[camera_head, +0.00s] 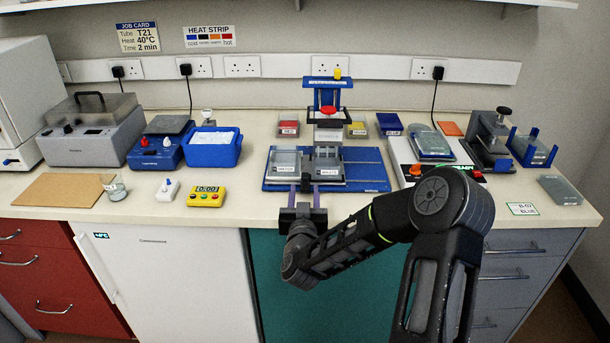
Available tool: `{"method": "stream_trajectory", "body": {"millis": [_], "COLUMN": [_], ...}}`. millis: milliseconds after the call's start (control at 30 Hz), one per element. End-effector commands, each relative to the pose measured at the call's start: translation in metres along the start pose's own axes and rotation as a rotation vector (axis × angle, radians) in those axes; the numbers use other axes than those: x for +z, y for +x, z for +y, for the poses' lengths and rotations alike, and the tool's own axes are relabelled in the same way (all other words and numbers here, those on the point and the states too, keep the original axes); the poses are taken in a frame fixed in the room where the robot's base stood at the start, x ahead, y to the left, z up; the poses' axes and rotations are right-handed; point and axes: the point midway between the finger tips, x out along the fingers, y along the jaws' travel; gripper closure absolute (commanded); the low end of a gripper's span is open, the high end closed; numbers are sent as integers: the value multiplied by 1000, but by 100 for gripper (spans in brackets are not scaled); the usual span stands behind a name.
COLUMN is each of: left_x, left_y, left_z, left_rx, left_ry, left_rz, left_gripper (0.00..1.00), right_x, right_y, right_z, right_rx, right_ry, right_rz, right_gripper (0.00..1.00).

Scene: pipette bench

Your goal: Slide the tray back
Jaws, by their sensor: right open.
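A grey sliding tray (316,182) sits on a blue base (372,170) at the middle of the bench. It carries a clear container labelled WATER (286,163) on the left and a grey block labelled WASTE (328,160) on the right. My right gripper (304,190) is at the tray's front edge, its two fingers pointing towards the back of the bench. The fingers stand apart, with a dark upright piece, perhaps the tray's handle, between them. I cannot tell whether they touch it. My left gripper is not in view.
A blue stand with a red part (328,108) rises behind the tray. Red (289,126) and yellow (357,128) boxes flank it. Bare bench lies between timer and base.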

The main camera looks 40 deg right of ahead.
Motion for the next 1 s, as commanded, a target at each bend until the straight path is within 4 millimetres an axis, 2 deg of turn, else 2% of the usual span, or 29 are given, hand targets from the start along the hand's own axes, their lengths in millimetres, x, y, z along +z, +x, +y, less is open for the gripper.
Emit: {"method": "stream_trajectory", "body": {"millis": [167,600,967,1000], "left_x": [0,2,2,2], "left_y": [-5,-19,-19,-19], "left_z": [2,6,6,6], "left_rx": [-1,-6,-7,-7], "left_ry": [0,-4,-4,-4], "left_rz": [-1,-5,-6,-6], "left_gripper": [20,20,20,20], "right_x": [-2,-1,0,0], "right_y": [11,72,78,78], "right_z": [0,0,0,0], "right_rx": [1,1,0,0], "right_ry": [2,2,0,0], "right_rz": [0,-1,-1,-1], "right_gripper": [58,58,58,61]}}
